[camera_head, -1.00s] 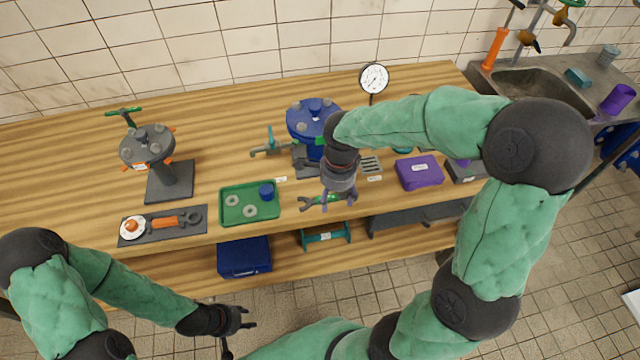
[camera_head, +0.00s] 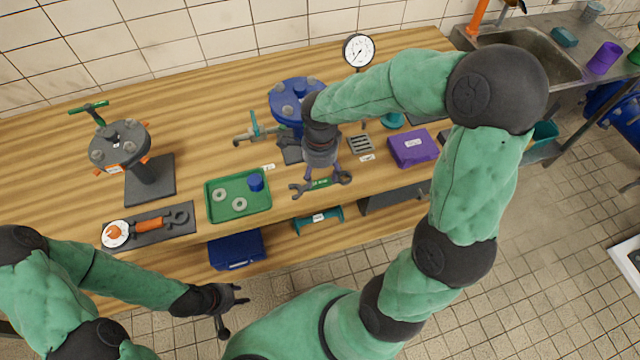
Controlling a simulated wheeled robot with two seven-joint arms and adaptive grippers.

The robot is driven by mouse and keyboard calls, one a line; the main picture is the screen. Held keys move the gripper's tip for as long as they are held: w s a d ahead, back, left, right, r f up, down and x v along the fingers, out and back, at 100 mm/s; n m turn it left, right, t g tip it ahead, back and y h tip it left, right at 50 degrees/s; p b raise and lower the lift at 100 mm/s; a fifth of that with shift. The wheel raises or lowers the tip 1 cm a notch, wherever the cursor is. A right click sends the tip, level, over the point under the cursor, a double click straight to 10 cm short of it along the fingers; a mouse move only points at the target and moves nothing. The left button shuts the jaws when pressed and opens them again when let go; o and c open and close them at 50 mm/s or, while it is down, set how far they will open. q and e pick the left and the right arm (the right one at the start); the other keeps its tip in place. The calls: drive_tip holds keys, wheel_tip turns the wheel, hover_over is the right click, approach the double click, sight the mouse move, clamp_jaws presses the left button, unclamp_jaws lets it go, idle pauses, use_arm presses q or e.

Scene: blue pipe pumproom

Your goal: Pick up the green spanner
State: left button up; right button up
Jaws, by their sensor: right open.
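The green spanner (camera_head: 320,184) lies near the front edge of the wooden bench, right of the green tray. The wrist hides part of the bench behind. My left gripper (camera_head: 236,300) is in front of the bench at the lower left, away from the spanner, with its fingers apart and empty.
Near the spanner are the green tray (camera_head: 212,211) with rings and a blue cup, a purple box (camera_head: 413,148), and a blue pump (camera_head: 287,96). A gauge (camera_head: 358,50) stands behind.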

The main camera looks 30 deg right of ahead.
sight(321, 184)
wheel_tip(321, 184, down, 5)
drive_tip(key=shift+s+r+b, duration=0.15)
drive_tip(key=shift+b, duration=0.6)
clamp_jaws()
drive_tip(key=shift+r, duration=0.1)
drive_tip(key=shift+r, duration=0.1)
